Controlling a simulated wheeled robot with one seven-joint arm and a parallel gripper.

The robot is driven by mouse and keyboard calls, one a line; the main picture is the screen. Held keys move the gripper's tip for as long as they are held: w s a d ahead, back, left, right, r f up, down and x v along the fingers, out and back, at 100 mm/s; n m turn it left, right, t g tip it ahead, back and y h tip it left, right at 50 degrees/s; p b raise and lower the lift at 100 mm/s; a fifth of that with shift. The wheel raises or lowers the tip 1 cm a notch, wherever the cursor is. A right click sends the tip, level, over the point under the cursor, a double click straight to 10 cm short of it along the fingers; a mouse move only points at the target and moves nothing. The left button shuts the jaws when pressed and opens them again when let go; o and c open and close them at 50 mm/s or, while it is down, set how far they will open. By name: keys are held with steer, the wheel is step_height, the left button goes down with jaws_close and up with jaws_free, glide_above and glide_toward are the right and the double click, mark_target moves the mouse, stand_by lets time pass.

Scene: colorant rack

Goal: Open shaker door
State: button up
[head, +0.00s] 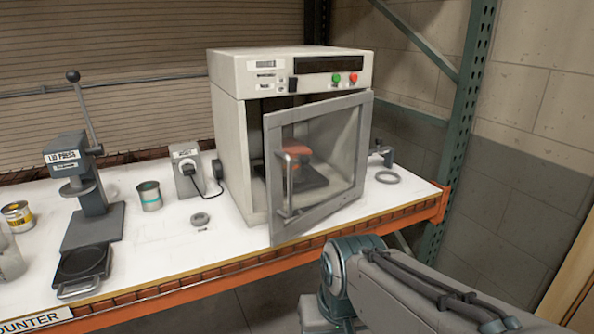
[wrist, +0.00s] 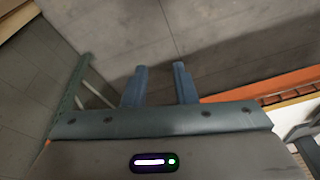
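The shaker (head: 228,130) is a beige box cabinet on the counter in the head view. Its grey-framed glass door (head: 330,216) stands partly open, its left side swung out towards the front and its right side near the cabinet. A vertical bar handle (head: 287,185) is on the door's left side. An orange-red clamp part (head: 296,150) shows inside. My gripper is out of the head view, where only my arm shows at lower right. In the wrist view my gripper (wrist: 159,70) has its two blue fingers apart with nothing between them, facing the floor.
A lid press (head: 85,190) stands at the left of the counter (head: 150,258), with a small can (head: 149,196) and a switch box (head: 185,170) between it and the shaker. A green rack post (head: 464,120) rises at right. Floor in front is clear.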

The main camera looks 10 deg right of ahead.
steer(key=w+a+r+m+t+y+b, duration=0.1)
steer(key=w+a+r+m+y, duration=0.25)
steer(key=w+m+y, duration=0.75)
steer(key=w+d+r+m+t+b, duration=0.1)
steer(key=w+d+r+m+t, duration=0.4)
steer(key=m, duration=0.3)
steer(key=w+d+r+m+t, duration=0.3)
steer(key=d+r+m+t, duration=0.2)
steer(key=d+r+m, duration=0.25)
steer(key=x, duration=1.3)
steer(key=shift+a+p, duration=0.45)
steer(key=shift+s+r, duration=0.1)
steer(key=shift+s, duration=0.1)
jaws_close()
